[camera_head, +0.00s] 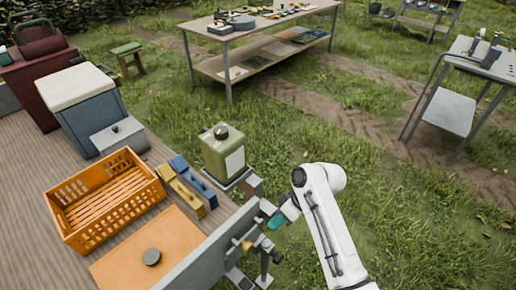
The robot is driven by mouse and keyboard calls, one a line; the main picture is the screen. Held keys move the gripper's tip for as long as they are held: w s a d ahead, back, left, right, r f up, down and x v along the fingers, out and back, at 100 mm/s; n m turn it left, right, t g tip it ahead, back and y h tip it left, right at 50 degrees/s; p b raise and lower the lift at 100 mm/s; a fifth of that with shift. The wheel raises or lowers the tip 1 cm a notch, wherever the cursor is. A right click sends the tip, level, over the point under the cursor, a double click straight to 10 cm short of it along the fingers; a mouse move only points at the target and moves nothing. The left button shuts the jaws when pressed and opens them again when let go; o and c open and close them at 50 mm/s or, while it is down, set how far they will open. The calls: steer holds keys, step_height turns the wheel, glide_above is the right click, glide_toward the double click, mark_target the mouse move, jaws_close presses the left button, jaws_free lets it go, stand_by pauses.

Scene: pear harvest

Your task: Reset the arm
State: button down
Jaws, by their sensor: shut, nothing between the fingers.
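My white arm reaches up from the bottom of the head view and bends at the elbow, with its end pointing down and left. My gripper (275,221) is at that end, small and partly unclear, beside the right edge of the wooden bench (30,205). It is shut and holds nothing that I can see.
A grey upright panel (205,262) lines the bench edge. Open grass (410,220) lies right.

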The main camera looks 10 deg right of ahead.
steer(key=s+d+f+m+h+b, duration=0.1)
steer(key=s+d+f+m+b, duration=0.1)
steer(key=s+f, duration=0.45)
steer(key=s+d+m+h+b, duration=0.1)
steer(key=s+d, duration=0.3)
steer(key=s, duration=0.4)
steer(key=s+d+r+m+h+b, duration=0.1)
steer(key=s+d+m+h, duration=0.2)
steer(key=s, duration=0.5)
steer(key=s+d+m+h+b, duration=0.1)
steer(key=s+d+m, duration=0.2)
steer(key=s, duration=0.5)
steer(key=shift+s+d+r+t+h, duration=0.15)
steer(key=shift+s+d+t+h, duration=0.2)
steer(key=shift+d, duration=0.55)
